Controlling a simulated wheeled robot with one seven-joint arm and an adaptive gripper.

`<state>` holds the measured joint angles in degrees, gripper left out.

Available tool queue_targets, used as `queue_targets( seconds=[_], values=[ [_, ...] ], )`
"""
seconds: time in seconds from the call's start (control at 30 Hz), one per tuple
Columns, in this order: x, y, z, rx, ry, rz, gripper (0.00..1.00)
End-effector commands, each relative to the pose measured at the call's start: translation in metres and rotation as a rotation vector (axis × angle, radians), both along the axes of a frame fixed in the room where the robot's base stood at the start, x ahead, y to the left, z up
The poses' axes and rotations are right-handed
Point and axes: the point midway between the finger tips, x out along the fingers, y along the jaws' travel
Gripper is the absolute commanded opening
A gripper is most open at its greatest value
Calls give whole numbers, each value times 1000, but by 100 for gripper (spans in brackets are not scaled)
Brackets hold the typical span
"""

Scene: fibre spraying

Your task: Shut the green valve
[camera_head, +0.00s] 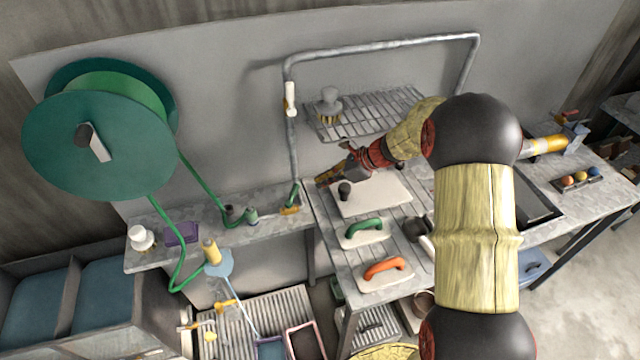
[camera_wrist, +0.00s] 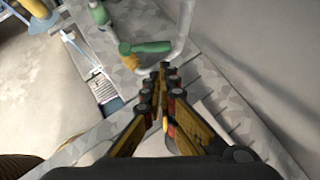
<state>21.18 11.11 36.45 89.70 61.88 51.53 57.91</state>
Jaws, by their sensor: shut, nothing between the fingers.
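A green part, which looks like the valve (camera_wrist: 147,47), sits at the lower end of the grey pipe in the wrist view, with a yellow piece beside it. In the head view the green piece (camera_head: 295,196) is small, just above a yellow fitting (camera_head: 290,211) on the ledge. My gripper (camera_head: 319,181) is shut and empty, slightly right of the valve in the head view. In the wrist view its fingertips (camera_wrist: 163,70) point toward the pipe, just below the green part. I cannot tell whether they touch it. The valve's exact setting is unclear.
The grey pipe (camera_head: 291,150) rises along the wall beside a wire rack (camera_head: 375,112). A white board (camera_head: 373,196), a green-handled float (camera_head: 365,231) and an orange-handled float (camera_head: 386,270) lie on the bench. A green hose (camera_head: 200,183) runs from the reel (camera_head: 100,145) at left.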

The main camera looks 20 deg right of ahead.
Motion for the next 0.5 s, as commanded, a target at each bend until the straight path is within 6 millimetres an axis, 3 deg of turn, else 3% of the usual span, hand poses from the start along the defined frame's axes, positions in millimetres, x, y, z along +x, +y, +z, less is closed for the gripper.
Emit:
queue_targets(
  seconds=[0.5],
  values=[
    [0,0,0,-14,-21,25,0]
  ],
)
